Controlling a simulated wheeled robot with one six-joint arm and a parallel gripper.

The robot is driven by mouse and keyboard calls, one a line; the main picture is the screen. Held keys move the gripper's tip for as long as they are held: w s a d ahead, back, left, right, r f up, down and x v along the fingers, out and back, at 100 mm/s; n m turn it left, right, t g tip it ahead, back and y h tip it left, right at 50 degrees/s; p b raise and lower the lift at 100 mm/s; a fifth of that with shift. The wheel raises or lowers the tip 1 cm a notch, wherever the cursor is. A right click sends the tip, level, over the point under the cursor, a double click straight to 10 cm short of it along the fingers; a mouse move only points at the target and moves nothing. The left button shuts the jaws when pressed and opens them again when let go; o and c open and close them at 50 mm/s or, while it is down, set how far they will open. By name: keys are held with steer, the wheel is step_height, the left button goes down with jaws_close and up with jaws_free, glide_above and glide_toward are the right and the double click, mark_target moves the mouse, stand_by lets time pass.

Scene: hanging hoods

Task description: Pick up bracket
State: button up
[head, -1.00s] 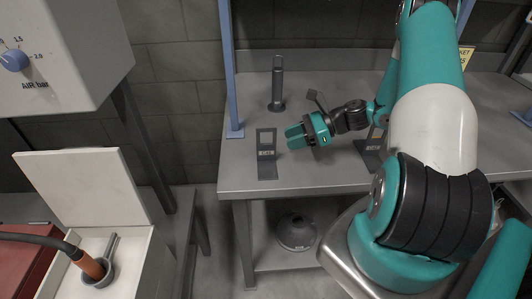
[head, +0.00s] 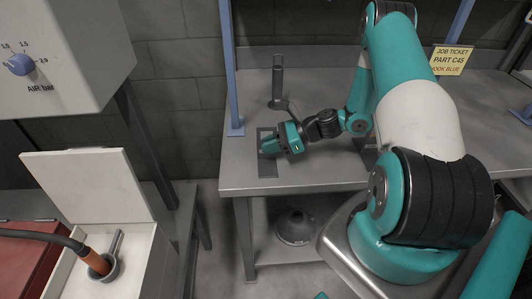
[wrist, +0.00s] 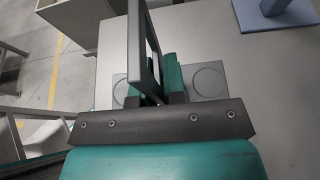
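The dark grey bracket (head: 267,169) stands upright on the grey bench, near its left front edge. Its flat base lies on the bench top. In the wrist view, the bracket's framed upright (wrist: 136,45) rises edge-on at my gripper (wrist: 155,88). One teal finger shows close along its right side; the left finger is mostly hidden. The bracket's base shows behind with two round marks. I cannot tell whether the fingers press on the upright.
A dark post on a round foot (head: 278,85) stands behind the gripper. A blue upright (head: 232,80) is at the bench's left edge. A yellow job ticket (head: 450,60) reads PART C45. A white open box (head: 110,255) stands lower left. A dark dome (head: 295,227) sits on the lower shelf.

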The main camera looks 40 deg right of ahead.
jaws_close()
steer(key=shift+r, duration=0.1)
step_height(320, 180, up, 20)
steer(key=shift+b, duration=0.4)
